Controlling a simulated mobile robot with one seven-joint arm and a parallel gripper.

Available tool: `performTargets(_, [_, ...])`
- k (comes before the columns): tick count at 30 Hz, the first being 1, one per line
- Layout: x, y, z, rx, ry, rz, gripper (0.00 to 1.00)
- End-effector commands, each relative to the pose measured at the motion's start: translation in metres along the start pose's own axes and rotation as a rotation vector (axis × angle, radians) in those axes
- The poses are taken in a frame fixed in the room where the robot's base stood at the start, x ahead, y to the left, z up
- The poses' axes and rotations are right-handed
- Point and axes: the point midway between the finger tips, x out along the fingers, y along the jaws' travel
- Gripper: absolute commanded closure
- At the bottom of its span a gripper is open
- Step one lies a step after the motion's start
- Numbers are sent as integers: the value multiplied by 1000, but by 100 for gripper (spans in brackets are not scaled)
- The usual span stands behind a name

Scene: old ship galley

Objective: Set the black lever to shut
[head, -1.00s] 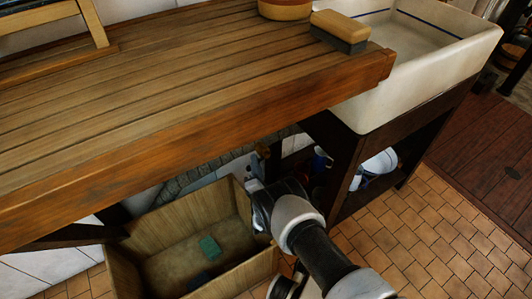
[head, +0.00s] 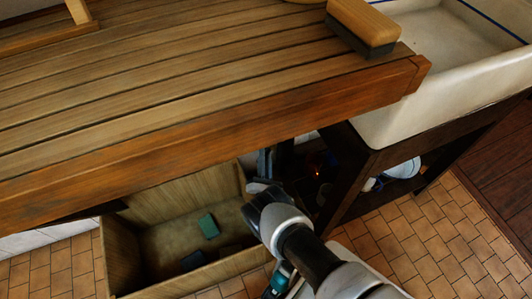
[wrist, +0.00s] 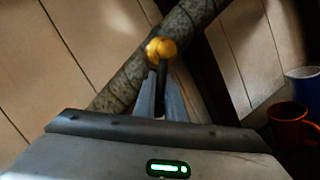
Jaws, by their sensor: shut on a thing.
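In the wrist view my gripper (wrist: 160,96) points at a lagged pipe (wrist: 122,88) that runs diagonally across pale planks. A round brass-yellow piece (wrist: 161,49) sits on the pipe just beyond the fingertips. The black lever (wrist: 160,76) shows as a narrow dark strip between the fingers, in line with the yellow piece. The fingers are close together and shut on it. In the head view my gripper (head: 266,165) is under the counter's front edge, behind the crate's right side. The lever is not clear there, and its marked positions are not visible.
A wooden counter (head: 180,140) overhangs my arm. An open wooden crate (head: 125,262) with teal blocks (head: 209,226) stands left of the arm. A dark sink stand (head: 345,190) is close on the right. An orange-red mug (wrist: 292,125) and a blue-and-white vessel (wrist: 304,85) are at the wrist view's right.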

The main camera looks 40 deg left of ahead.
Motion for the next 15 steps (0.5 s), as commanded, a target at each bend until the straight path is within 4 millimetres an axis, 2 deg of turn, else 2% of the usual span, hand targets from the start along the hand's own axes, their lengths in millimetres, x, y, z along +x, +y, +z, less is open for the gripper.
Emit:
performTargets(10, [0, 0, 0, 0, -2, 1, 100])
performTargets(11, [0, 0, 0, 0, -2, 1, 88])
performTargets(12, [0, 0, 0, 0, -2, 1, 81])
performTargets(14, [0, 0, 0, 0, -2, 1, 71])
performTargets(15, [0, 0, 0, 0, -2, 1, 71])
